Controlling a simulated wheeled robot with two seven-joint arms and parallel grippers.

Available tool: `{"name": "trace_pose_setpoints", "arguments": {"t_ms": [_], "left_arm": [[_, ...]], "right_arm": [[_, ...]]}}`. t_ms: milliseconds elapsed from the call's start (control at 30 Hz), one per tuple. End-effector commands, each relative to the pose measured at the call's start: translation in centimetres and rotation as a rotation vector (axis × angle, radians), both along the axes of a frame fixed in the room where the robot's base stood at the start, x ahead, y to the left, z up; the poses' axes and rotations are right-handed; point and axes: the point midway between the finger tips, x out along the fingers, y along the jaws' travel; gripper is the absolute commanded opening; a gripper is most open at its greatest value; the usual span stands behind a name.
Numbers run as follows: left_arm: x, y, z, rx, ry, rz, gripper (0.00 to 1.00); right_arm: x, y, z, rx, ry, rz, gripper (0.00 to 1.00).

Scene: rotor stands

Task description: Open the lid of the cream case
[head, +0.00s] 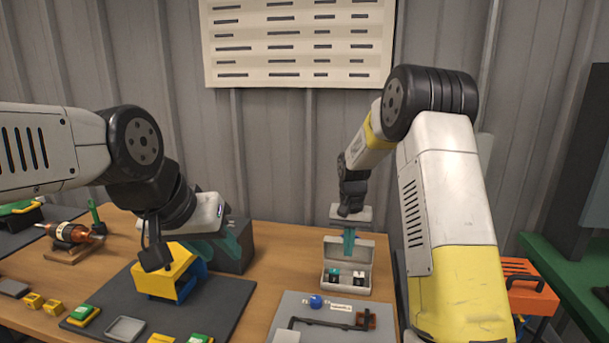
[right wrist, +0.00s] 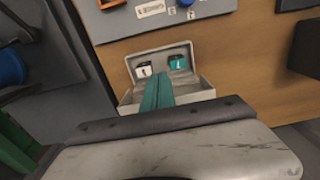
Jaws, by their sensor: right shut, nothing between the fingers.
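The cream case (head: 328,289) stands on the table below my right gripper, and its lid (head: 365,248) is raised at the back. The right wrist view also shows the case (right wrist: 206,92) open, with two small items inside, one black and white and one teal and black. My right gripper (head: 348,253) has teal fingers, shut and empty, pointing down in front of the raised lid. Whether they touch the lid cannot be told. My left gripper (head: 218,247) is far left of the case, its teal fingers apart, near a yellow and blue block.
The yellow and blue block (head: 165,278) stands on a dark mat (head: 222,300). A grey mat (head: 290,302) with a blue ball (head: 316,301) and a dark bar lies in front of the case. A dark box (head: 240,248) stands left of it.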

Motion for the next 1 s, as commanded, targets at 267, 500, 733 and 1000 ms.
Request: {"name": "trace_pose_setpoints", "arguments": {"t_ms": [267, 500, 733, 1000], "left_arm": [[0.0, 0.0, 0.0, 0.000, 0.000, 0.000, 0.36], [0.0, 0.0, 0.0, 0.000, 0.000, 0.000, 0.36], [0.0, 0.0, 0.0, 0.000, 0.000, 0.000, 0.36], [0.0, 0.0, 0.0, 0.000, 0.000, 0.000, 0.36]], "right_arm": [[1.6, -0.3, -0.3, 0.000, 0.000, -0.001, 0.00], [1.8, -0.4, -0.3, 0.000, 0.001, -0.001, 0.00], [2.2, -0.5, -0.3, 0.000, 0.000, -0.001, 0.00], [3.1, -0.6, -0.1, 0.000, 0.001, 0.000, 0.00]]}}
